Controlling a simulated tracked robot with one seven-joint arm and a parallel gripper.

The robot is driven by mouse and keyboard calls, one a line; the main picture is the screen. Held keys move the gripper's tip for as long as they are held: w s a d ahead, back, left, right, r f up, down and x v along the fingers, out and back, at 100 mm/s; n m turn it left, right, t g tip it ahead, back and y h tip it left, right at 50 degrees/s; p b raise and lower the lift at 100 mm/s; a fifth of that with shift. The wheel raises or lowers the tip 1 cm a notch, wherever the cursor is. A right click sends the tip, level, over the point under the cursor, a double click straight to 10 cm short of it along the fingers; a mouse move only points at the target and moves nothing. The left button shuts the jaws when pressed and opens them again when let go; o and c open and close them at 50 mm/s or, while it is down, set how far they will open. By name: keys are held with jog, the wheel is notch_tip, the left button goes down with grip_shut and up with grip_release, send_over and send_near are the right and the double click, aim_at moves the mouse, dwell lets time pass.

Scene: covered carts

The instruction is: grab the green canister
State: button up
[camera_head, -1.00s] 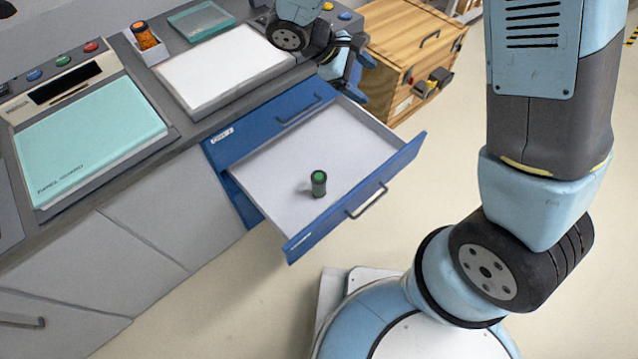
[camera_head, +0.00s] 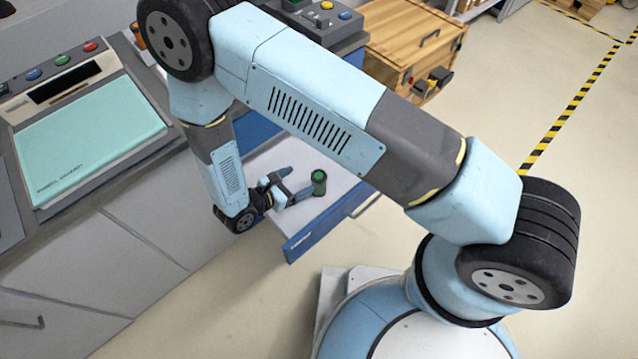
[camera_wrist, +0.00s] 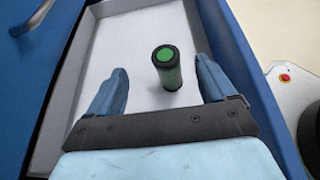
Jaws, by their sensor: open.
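The green canister (camera_head: 319,182) is a small dark cylinder with a green top. It stands upright in the open blue drawer (camera_head: 309,239), which has a pale inner floor. My gripper (camera_head: 297,187) is low at the drawer, just left of the canister in the head view, open and empty. In the wrist view the canister (camera_wrist: 166,67) stands ahead, between the lines of the two blue fingers (camera_wrist: 160,82) and nearer the right one. It appears apart from both fingers. My arm hides much of the drawer in the head view.
The drawer's walls rise around the canister. A grey counter with a teal-covered panel (camera_head: 85,135) stands at the left. A wooden chest (camera_head: 410,45) stands behind the drawer. Open floor (camera_head: 520,90) lies to the right.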

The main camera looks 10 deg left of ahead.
aim_at(322, 175)
jog(key=shift+n+t+y, duration=0.3)
jog(key=shift+n+y, duration=0.1)
jog(key=shift+n, duration=0.2)
jog(key=w+d+f, duration=0.4)
jog(key=w+f, duration=0.1)
jog(key=w+d+f, duration=0.3)
jog(key=shift+w+f, duration=0.2)
jog(key=shift+w, duration=0.05)
jog(key=c, duration=1.1)
jog(key=shift+r, duration=0.1)
jog(key=shift+c, duration=0.2)
